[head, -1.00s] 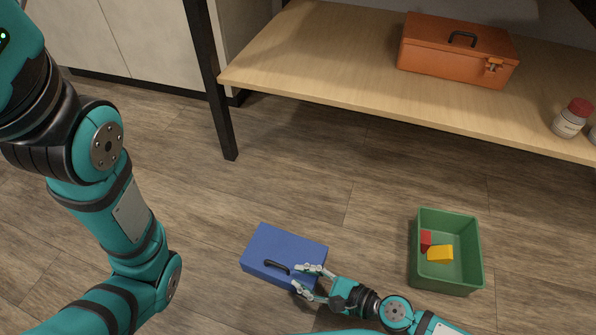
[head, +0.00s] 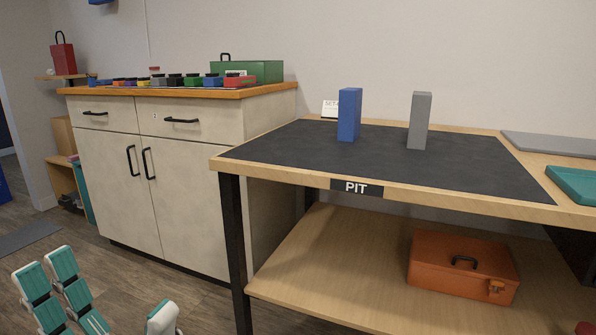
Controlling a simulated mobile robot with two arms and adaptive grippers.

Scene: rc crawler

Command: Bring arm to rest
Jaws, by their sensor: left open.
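My left gripper (head: 105,292) shows at the bottom left, low in front of the cabinet. Its teal and white fingers point up and stand well apart, so it is open. I see nothing held between them. The rest of the left arm is below the picture. My right gripper is not in view.
The bench marked PIT (head: 222,164) carries a blue block (head: 349,115) and a grey block (head: 419,120), both upright. An orange toolbox (head: 462,268) sits on its lower shelf. A cabinet (head: 190,200) stands left, with a green toolbox (head: 248,71) on top. Floor (head: 150,275) shows before the cabinet.

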